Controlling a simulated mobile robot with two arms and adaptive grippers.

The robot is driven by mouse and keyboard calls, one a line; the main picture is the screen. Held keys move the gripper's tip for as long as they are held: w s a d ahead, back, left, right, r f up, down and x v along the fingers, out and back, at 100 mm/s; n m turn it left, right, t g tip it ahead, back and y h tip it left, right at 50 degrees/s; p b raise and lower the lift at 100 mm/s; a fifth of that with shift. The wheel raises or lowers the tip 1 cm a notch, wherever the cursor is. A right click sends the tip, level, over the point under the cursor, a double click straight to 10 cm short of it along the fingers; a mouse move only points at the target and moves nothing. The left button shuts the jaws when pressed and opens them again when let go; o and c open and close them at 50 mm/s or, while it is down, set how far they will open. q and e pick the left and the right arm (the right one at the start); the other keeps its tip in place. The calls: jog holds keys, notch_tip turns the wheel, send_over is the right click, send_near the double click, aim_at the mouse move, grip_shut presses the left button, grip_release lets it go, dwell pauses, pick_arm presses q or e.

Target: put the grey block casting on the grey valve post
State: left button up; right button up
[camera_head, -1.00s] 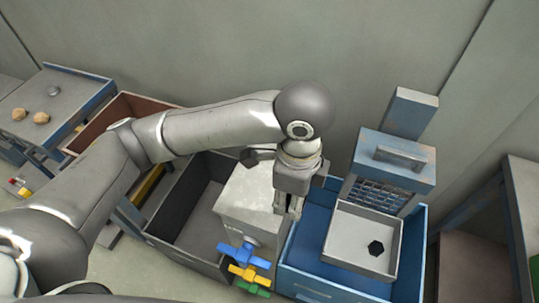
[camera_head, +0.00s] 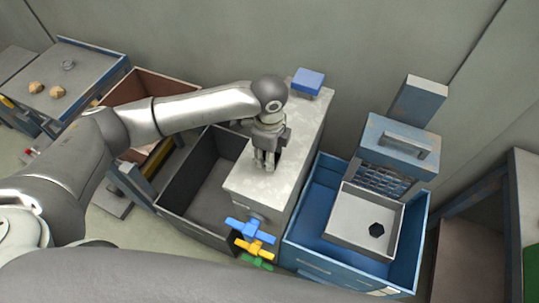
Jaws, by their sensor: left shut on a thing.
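The grey valve post (camera_head: 300,130) is a tall grey box in the middle, with blue, yellow and green valve handles (camera_head: 250,231) on its front. My left gripper (camera_head: 264,165) points down over the front part of its top. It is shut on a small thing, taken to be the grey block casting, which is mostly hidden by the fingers. I cannot tell whether the casting touches the top. My right gripper is not in view.
A blue block (camera_head: 308,79) sits at the back of the post's top. A dark open bin (camera_head: 172,198) stands to the left. A blue crate (camera_head: 300,225) to the right holds a pale tray (camera_head: 352,205) with a black hexagonal piece (camera_head: 377,230). A table (camera_head: 95,75) stands far left.

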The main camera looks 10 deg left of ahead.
pick_arm(q)
jog(key=shift+f, duration=0.75)
jog(key=shift+f, duration=0.1)
jog(key=shift+f, duration=0.1)
jog(key=o, duration=1)
jog(key=shift+o, duration=0.5)
